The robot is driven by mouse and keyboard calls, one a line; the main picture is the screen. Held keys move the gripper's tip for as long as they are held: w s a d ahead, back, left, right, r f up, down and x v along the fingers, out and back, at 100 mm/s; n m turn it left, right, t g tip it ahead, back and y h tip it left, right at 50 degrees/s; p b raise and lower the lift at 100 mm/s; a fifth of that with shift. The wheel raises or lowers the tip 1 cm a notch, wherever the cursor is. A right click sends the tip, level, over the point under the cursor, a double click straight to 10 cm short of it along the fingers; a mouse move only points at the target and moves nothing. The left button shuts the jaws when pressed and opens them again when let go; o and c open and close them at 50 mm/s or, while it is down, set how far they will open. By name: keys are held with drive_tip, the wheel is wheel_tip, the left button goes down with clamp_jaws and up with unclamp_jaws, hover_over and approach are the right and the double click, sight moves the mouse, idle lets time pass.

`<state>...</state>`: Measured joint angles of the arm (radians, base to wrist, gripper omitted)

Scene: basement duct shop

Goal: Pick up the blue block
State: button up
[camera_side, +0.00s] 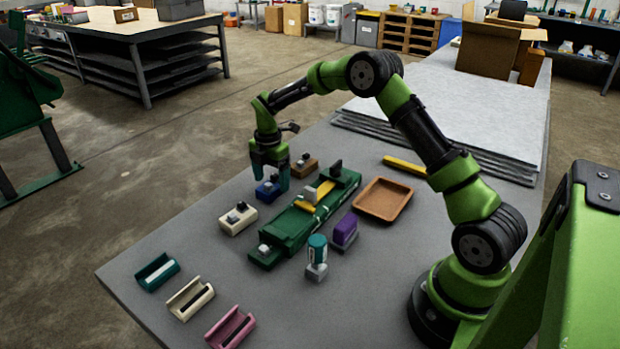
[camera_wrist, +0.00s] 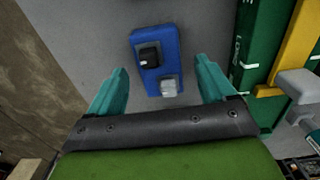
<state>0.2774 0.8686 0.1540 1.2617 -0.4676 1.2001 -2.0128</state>
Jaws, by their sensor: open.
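The blue block (camera_side: 268,189) sits on the grey table, under my gripper in the side view. In the wrist view the blue block (camera_wrist: 156,48) lies flat, with a black piece and a light grey piece on its top. My gripper (camera_side: 270,176) points down over it. In the wrist view my gripper's teal fingers (camera_wrist: 162,88) are apart. The near end of the block lies between the fingers, with a gap on each side, and the rest extends ahead of them. The side view does not clearly show how high the fingertips are above the table.
A green fixture with a yellow bar (camera_side: 290,222) stands close to the right. A cream block (camera_side: 238,218) and a brown block (camera_side: 304,165) flank the blue one. A purple block (camera_side: 345,230), a teal-topped piece (camera_side: 317,250) and a brown tray (camera_side: 383,200) lie beyond the fixture.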

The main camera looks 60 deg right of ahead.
wheel_tip(320, 180, down, 2)
drive_tip(key=shift+f, duration=0.15)
drive_tip(key=c, duration=1.4)
